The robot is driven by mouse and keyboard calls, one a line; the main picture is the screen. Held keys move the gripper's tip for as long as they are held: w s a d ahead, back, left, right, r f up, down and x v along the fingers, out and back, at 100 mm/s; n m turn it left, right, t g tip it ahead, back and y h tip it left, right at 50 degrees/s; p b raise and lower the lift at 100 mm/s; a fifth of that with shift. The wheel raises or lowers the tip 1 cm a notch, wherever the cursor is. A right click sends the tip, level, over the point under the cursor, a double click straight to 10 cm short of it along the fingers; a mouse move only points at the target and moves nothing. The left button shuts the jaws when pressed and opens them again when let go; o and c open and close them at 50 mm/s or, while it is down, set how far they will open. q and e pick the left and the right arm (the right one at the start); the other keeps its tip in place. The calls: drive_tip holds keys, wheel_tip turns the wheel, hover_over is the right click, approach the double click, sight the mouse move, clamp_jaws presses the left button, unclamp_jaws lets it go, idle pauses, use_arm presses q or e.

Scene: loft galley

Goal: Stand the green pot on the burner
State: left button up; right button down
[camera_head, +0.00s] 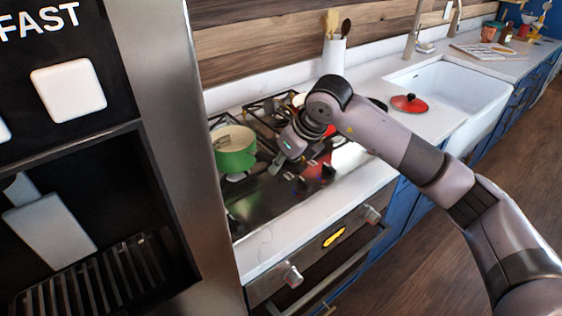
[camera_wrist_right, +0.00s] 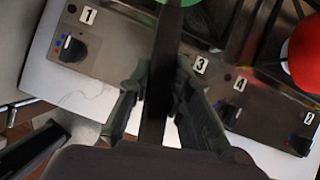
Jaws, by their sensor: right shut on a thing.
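The green pot (camera_head: 235,150) is upright over the left part of the cooktop, with a pale inside. I cannot tell whether its base touches the burner grate. My right gripper (camera_head: 277,164) is to the right of the pot. In the right wrist view, my right gripper (camera_wrist_right: 158,88) is shut on the pot's long dark handle (camera_wrist_right: 167,45), and a green edge of the pot (camera_wrist_right: 190,3) shows at the top. The cooktop (camera_head: 270,195) has black grates, and numbered knobs show in the wrist view. My left gripper is not in view.
A red pot (camera_wrist_right: 305,55) stands on the cooktop, mostly hidden behind my right arm in the head view. A red lid (camera_head: 409,103) lies on the counter by the white sink (camera_head: 465,90). A tall steel appliance (camera_head: 180,130) is close at the left. A utensil holder (camera_head: 334,56) stands behind.

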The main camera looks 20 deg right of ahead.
drive_tip(key=shift+f, duration=0.25)
drive_tip(key=c, duration=1.4)
unclamp_jaws()
drive_tip(key=shift+o, duration=0.2)
